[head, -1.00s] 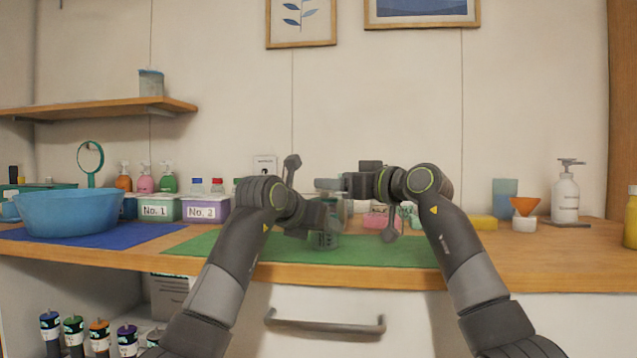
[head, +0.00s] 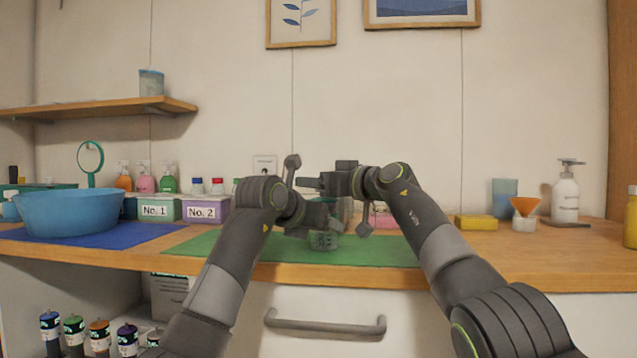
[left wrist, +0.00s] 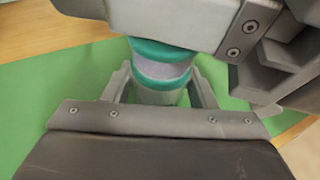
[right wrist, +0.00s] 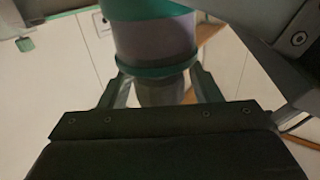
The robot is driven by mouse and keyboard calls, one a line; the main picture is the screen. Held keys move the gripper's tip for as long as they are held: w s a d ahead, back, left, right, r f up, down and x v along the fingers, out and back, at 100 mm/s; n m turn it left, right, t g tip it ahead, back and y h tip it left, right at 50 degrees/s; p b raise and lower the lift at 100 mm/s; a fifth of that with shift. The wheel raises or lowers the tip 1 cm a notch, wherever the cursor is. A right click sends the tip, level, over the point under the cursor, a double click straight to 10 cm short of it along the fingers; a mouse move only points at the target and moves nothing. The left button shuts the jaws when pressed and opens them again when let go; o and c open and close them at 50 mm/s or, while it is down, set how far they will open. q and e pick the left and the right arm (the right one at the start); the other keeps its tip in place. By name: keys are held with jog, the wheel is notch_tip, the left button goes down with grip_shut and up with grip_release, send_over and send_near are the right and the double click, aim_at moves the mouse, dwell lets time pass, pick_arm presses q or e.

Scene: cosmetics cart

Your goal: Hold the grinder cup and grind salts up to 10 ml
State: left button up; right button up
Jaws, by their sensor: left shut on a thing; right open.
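The grinder cup stands at the green mat, partly hidden by my left gripper; its clear lower part (head: 324,241) shows in the head view. My left gripper (left wrist: 160,88) is shut on it. The left wrist view shows teal bands and a pale lavender section (left wrist: 164,72). My right gripper (head: 313,183) is above the left one in the head view, open. In the right wrist view, the grinder (right wrist: 155,40) with teal bands and a lavender middle is close up, its grey end between the open right fingers (right wrist: 165,85). The salt level is not readable.
A green mat (head: 210,246) lies under the arms. The blue basin (head: 68,213) and boxes labelled No. 1 (head: 155,211) and No. 2 (head: 201,213) stand left. A yellow block (head: 476,223), orange funnel (head: 525,205) and pump bottle (head: 565,194) stand right.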

jog(key=c, duration=1)
jog(key=shift+f+m+t+h, duration=0.1)
jog(key=shift+m+t+h, duration=0.2)
jog(key=shift+h, duration=0.1)
jog(key=shift+w, duration=0.1)
jog(key=shift+w+d+m+t+h, duration=0.1)
jog(key=shift+d+m+t+h, duration=0.05)
jog(key=shift+m+t+h, duration=1)
jog(key=shift+h, duration=0.35)
